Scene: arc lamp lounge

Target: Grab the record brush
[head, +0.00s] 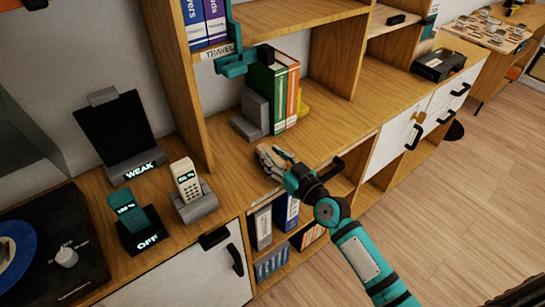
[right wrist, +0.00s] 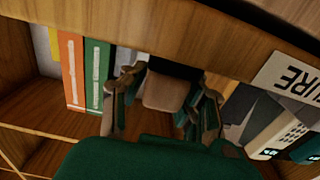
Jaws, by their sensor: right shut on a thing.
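In the right wrist view, a small tan block with a black part, which looks like the record brush (right wrist: 166,92), sits between my right gripper's fingers. My right gripper (right wrist: 163,100) is shut on it. In the head view, this gripper (head: 272,160) is low over the wooden cabinet top, in front of the shelf opening. The brush is hard to make out there, largely hidden by the fingers. I cannot tell whether it touches the wood.
Green and orange books (head: 285,92) with a grey bookend (head: 254,112) stand just behind the gripper. Handsets in docks (head: 190,190) and a turntable (head: 62,262) are to the left. A shelf board (head: 300,20) overhangs the books. Bare cabinet top (head: 370,95) lies to the right.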

